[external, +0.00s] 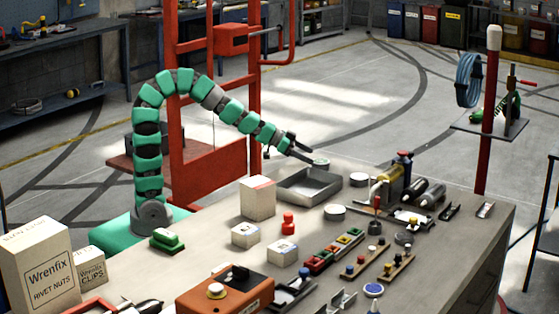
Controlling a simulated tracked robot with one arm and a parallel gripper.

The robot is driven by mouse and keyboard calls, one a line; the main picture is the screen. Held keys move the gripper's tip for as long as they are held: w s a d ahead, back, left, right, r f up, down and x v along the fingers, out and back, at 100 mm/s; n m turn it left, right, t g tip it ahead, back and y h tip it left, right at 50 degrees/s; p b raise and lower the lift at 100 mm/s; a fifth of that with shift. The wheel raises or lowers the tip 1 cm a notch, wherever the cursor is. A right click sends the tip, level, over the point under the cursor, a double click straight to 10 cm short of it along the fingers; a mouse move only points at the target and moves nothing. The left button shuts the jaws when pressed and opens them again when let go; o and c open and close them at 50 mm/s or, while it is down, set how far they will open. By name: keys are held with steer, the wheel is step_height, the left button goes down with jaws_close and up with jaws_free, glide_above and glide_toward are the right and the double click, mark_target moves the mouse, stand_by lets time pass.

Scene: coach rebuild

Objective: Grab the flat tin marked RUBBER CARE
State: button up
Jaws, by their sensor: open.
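My gripper (307,153) is open at the end of the green segmented arm, over the back edge of the bench, with nothing visible between its jaws. A small flat round tin with a pale greenish lid (321,163) is just beyond its fingertips; whether they touch cannot be told. Two more flat round tins are on the bench: one (359,179) to the right of the grey tray and one (335,212) in front of it. No RUBBER CARE lettering can be read on any of them, so I cannot tell which tin carries it.
The open grey metal tray (309,199) is below and in front of my gripper. A cream box (258,197) stands to its left. A brass-coloured machine (383,188) and dark cylinders are to the right. Small parts crowd the front; a red frame (254,90) stands behind the arm.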

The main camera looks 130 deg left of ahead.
mark_target(319, 161)
steer(key=b+x, duration=0.1)
steer(key=x, duration=0.3)
steer(key=shift+d+f, duration=0.1)
steer(key=shift+f, duration=0.1)
steer(key=shift+w+a+f, duration=0.15)
steer(key=shift+w+a, duration=0.1)
steer(key=shift+w, duration=0.1)
steer(key=c, duration=1.1)
